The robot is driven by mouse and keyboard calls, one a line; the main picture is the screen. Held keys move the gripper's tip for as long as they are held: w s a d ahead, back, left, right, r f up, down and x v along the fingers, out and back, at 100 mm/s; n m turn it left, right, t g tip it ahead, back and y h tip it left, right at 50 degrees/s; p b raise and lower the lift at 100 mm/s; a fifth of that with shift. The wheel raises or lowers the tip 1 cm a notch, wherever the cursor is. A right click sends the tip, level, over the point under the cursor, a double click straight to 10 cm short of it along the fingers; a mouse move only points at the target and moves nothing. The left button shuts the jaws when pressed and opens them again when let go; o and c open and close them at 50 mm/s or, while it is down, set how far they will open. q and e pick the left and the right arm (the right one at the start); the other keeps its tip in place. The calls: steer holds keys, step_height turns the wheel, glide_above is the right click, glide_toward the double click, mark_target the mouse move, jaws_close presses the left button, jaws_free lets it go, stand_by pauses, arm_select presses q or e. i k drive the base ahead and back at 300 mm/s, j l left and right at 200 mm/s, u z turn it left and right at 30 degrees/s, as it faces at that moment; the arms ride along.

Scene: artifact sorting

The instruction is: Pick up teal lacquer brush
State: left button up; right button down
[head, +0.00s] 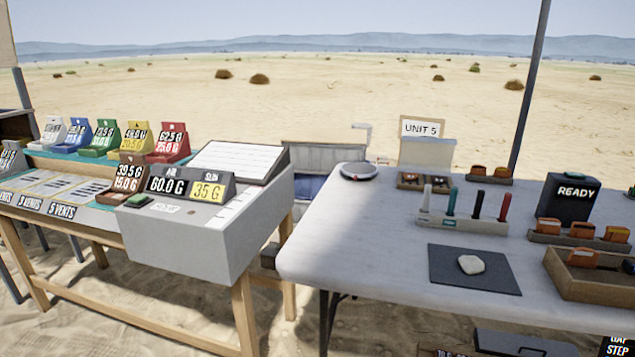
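The teal lacquer brush (451,202) stands upright in a grey holder block (462,224) on the white table at the right. A white brush (426,197) stands to its left, and a black one (478,204) and a red one (503,207) stand to its right in the same block. A teal label shows on the block's front below the teal brush. Neither of my grippers shows in the head view.
A dark mat (450,280) with a pale stone (471,264) lies in front of the holder. A wooden tray (580,285), racks of orange items (582,230) and a black READY box (567,197) stand to the right. The left part of the white table (350,230) is clear.

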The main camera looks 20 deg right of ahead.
mark_target(454, 192)
steer(key=z, duration=1.35)
